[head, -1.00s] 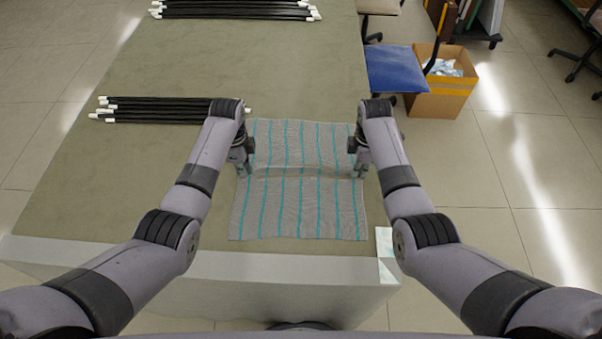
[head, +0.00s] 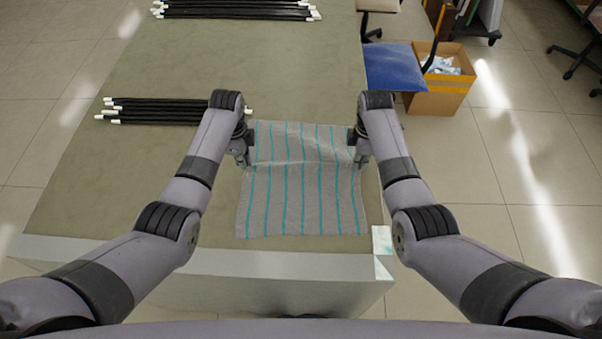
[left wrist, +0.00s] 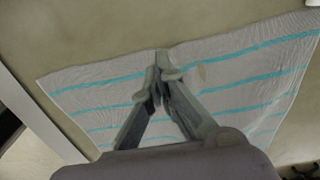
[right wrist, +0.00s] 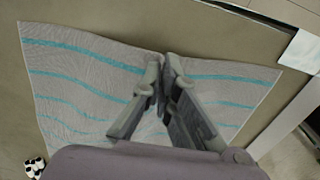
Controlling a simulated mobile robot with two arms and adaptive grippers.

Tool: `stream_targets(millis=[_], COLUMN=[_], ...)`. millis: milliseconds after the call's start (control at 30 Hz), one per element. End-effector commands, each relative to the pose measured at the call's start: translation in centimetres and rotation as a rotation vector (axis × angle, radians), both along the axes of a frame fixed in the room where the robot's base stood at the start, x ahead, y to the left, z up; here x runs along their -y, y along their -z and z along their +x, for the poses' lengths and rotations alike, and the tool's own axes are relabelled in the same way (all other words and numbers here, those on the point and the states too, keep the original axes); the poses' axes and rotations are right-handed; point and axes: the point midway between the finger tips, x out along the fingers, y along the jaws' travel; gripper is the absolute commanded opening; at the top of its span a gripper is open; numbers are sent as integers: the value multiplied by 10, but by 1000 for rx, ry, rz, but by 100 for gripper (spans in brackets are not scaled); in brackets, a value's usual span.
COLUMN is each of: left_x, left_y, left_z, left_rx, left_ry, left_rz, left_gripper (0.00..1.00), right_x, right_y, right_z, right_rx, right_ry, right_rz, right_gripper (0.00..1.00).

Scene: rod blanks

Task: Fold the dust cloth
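The dust cloth (head: 300,203) is grey with teal stripes and lies on the table near its front edge. A raised crease crosses it between the grippers, and its far part is rumpled. My left gripper (head: 245,161) is at the cloth's left edge; in the left wrist view its fingertips (left wrist: 163,68) are together on the cloth's edge, which is drawn to a peak there. My right gripper (head: 359,161) is at the right edge; in the right wrist view its fingertips (right wrist: 163,68) are closed on that edge. The pinched fabric is mostly hidden by the fingers.
Black rods with white ends (head: 155,112) lie left of the cloth, close to my left arm. Another rod bundle (head: 235,10) lies at the far end. The table (head: 280,65) is clear between them. A blue chair (head: 393,70) and cardboard box (head: 440,95) stand beyond the right edge.

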Motion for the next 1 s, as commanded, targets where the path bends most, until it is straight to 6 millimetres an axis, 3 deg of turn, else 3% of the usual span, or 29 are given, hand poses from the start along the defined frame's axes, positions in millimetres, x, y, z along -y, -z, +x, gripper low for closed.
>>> stream_targets(millis=[700,933,1000], left_x=[0,0,0], left_y=[0,0,0], left_z=[0,0,0], left_rx=[0,0,0], left_ry=[0,0,0], left_rz=[0,0,0], left_gripper=[49,50,50], right_x=[0,0,0], right_y=[0,0,0], right_z=[0,0,0], right_rx=[1,0,0], right_ry=[0,0,0], right_rz=[0,0,0], right_gripper=[0,0,7])
